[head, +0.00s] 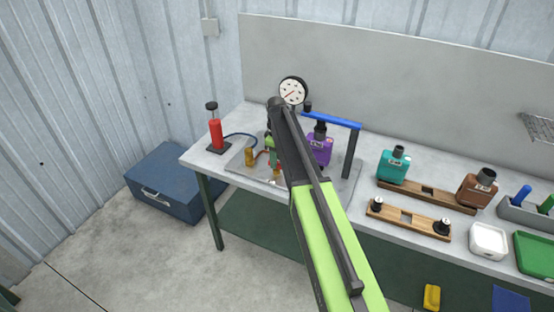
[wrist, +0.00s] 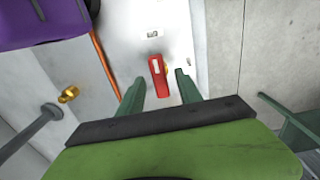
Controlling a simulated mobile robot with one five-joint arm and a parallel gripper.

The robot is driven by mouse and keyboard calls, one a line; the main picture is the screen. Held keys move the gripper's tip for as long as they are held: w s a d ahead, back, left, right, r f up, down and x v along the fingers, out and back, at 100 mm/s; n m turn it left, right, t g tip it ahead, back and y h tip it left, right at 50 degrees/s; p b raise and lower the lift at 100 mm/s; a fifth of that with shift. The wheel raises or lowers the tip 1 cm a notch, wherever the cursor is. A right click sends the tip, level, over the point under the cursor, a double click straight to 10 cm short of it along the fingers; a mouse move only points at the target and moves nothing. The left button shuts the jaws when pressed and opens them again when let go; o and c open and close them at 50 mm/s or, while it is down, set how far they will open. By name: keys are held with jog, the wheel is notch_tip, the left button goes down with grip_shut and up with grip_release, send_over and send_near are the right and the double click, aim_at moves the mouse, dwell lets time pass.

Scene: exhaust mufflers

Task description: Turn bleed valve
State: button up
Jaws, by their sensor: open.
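A red lever handle (wrist: 158,78), which looks like the bleed valve's handle, stands off a pale panel in the wrist view. My gripper (wrist: 160,74) is open, with one green finger on each side of the red handle. Gaps show between the handle and both fingers, so nothing is gripped. In the head view my arm covers most of the valve area on the metal plate (head: 346,188), and the handle cannot be made out clearly there.
A purple container (head: 320,148) stands right of my arm under a blue bar (head: 332,120); it also shows in the wrist view (wrist: 40,22). A dial gauge (head: 292,91) is behind. A red pump (head: 214,132) stands left. An orange pipe (wrist: 104,64) runs left of the handle.

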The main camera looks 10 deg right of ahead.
notch_tip(320, 180, up, 16)
jog(key=p, duration=1.5)
jog(key=s+f+m+b, duration=0.3)
jog(key=s+f+b, duration=0.1)
jog(key=s, duration=0.5)
jog(key=s+f+m+b, duration=0.4)
jog(key=s, duration=0.5)
jog(key=s+f+m+b, duration=0.4)
jog(key=s, duration=0.6)
jog(key=shift+d+f+b, duration=0.15)
jog(key=shift+f+b, duration=0.1)
jog(key=shift+b, duration=0.05)
dwell(0.9)
